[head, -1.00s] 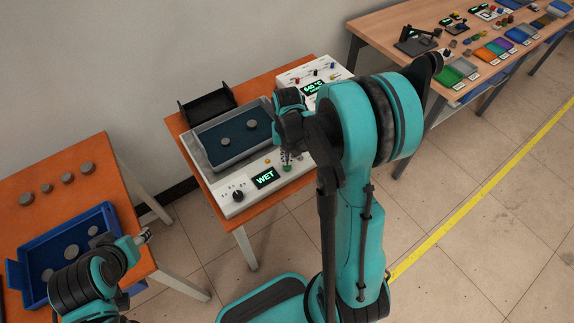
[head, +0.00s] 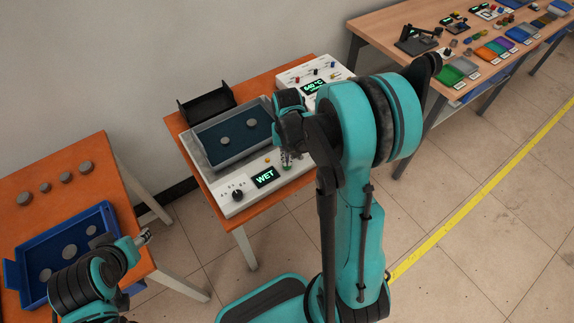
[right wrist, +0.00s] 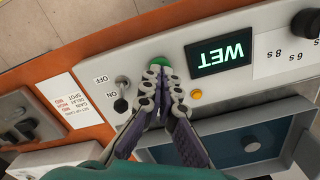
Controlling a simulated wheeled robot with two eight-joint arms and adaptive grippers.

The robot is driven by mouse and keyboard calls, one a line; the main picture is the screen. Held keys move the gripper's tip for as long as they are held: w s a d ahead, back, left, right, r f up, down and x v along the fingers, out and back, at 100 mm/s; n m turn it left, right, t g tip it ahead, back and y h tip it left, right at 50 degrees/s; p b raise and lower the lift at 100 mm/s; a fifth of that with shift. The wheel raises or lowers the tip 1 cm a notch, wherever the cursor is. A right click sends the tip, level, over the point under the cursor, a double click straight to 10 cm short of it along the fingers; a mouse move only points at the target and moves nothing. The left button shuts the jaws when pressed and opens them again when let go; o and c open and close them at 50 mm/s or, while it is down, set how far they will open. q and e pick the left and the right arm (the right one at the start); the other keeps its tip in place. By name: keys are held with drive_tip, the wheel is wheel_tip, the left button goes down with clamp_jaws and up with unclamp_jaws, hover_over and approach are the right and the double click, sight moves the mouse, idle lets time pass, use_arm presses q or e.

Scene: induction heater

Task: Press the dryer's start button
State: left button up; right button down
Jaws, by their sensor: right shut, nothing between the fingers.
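The dryer (head: 227,207) is a white box with a display (head: 264,177) reading WET, which also shows upside down in the right wrist view (right wrist: 220,54). A green button (right wrist: 155,60) sits on its panel between the display and an ON/OFF toggle switch (right wrist: 121,95); I take it for the start button. My right gripper (head: 287,163) is shut and empty, pointing down at the green button. In the right wrist view its fingertips (right wrist: 161,72) overlap the button's edge; I cannot tell whether they touch it. My left gripper (head: 144,237) is near the blue crate, its jaws too small to read.
An orange button (right wrist: 196,94) is close beside the right fingers. The dryer's grey tray (head: 205,158) holds grey discs. A white unit (head: 290,78) reading 640 °C stands behind. A blue crate (head: 12,283) with discs is on the left table (head: 95,160).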

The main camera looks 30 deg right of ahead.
drive_tip(key=shift+f+b, duration=0.45)
drive_tip(key=shift+f, duration=0.15)
drive_tip(key=shift+r, duration=0.15)
wheel_tip(320, 180, up, 7)
drive_tip(key=p, duration=0.5)
